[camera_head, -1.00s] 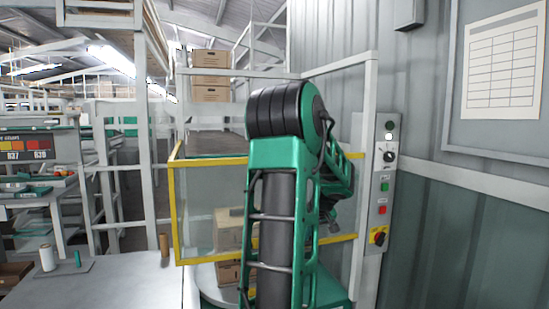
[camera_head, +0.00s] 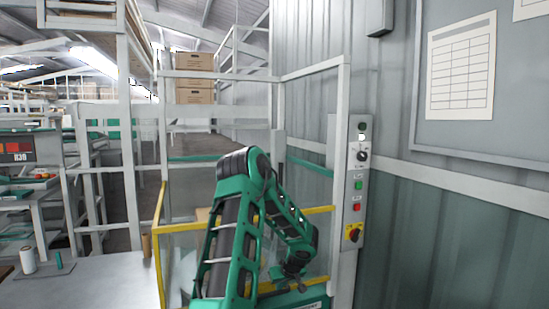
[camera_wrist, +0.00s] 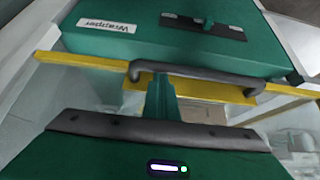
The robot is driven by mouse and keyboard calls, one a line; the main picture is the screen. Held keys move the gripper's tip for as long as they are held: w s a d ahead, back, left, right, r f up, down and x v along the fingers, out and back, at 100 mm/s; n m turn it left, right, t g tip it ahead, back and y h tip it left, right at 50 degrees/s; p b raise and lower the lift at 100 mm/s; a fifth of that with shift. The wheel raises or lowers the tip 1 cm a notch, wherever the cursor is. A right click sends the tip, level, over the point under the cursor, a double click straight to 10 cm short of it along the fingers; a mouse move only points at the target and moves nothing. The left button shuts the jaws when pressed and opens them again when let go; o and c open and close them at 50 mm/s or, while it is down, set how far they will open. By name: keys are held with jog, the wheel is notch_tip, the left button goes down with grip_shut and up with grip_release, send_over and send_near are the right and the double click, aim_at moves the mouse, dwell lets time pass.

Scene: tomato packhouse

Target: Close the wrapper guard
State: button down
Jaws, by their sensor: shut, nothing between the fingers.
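The wrapper guard is a clear panel in a yellow frame (camera_head: 157,255) in front of the machine bay in the head view. In the wrist view its yellow rail (camera_wrist: 85,63) crosses the picture and carries a dark grey handle (camera_wrist: 200,73). Beyond the rail is the green machine body (camera_wrist: 185,28) with a "Wrapper" label. My gripper (camera_wrist: 162,85) is shut and empty, its fingertips at the left part of the handle; I cannot tell if they touch it. In the head view my gripper (camera_head: 291,283) is low at the guard's lower rail, and my arm hides part of the guard.
A control panel (camera_head: 355,190) with buttons and a red-yellow switch is on the post to the right. A grey table (camera_head: 90,283) with a white roll (camera_head: 27,261) is at the left. Stacked cartons (camera_head: 194,80) stand behind. The wall (camera_head: 470,240) closes the right side.

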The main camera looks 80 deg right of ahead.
jog(key=shift+w+a+f, duration=0.15)
jog(key=shift+a+f, duration=0.05)
jog(key=shift+f, duration=0.3)
jog(key=r, duration=0.4)
jog(key=shift+w+d, duration=0.3)
jog(key=shift+d, duration=0.1)
jog(key=v, duration=1)
jog(key=shift+r, duration=0.4)
jog(key=shift+s+d, duration=0.15)
